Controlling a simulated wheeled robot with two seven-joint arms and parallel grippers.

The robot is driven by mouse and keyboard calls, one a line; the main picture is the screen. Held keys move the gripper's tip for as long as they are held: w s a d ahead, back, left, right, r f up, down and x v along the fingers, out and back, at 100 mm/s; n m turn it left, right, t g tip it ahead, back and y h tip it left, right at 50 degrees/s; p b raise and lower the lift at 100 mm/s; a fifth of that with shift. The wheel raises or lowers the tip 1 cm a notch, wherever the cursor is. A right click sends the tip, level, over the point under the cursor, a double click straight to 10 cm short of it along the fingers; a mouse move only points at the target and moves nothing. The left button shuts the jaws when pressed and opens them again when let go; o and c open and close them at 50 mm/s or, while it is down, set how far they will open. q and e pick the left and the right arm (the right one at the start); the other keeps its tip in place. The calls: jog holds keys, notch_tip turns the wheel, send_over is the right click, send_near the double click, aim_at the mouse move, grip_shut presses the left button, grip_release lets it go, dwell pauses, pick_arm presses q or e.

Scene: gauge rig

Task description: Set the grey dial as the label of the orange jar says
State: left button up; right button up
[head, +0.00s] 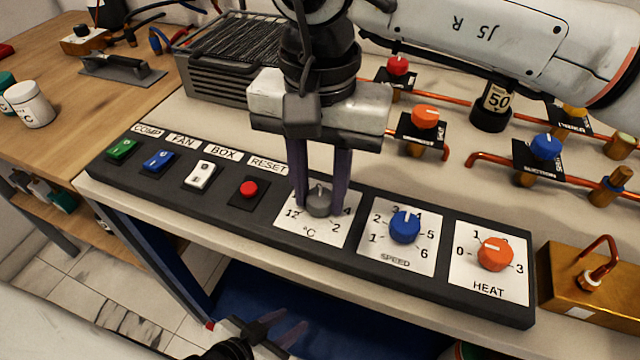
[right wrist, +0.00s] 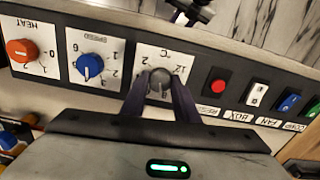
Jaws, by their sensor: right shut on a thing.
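The grey dial (head: 319,204) sits on a white °C card on the dark panel; it also shows in the right wrist view (right wrist: 160,82). My right gripper (head: 322,196) is shut on it from above, one finger on each side. A pale mark on the dial points roughly toward the far side of the card in the head view. The fingers hide part of the scale; 12, 4 and 2 are readable. My left gripper (head: 279,331) is low in front of the panel, fingers apart and empty. I cannot make out an orange jar with a readable label.
The blue SPEED dial (head: 405,227) and orange HEAT dial (head: 495,254) stand to the right. The red RESET button (head: 249,189) is to the left. White jar (head: 30,104) stands far left.

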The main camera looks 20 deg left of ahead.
aim_at(320, 197)
jog(key=shift+r+n, duration=0.1)
jog(key=shift+n, duration=0.5)
jog(key=o, duration=1.1)
jog(key=shift+c, duration=0.2)
notch_tip(320, 197, up, 10)
jog(key=p, duration=0.1)
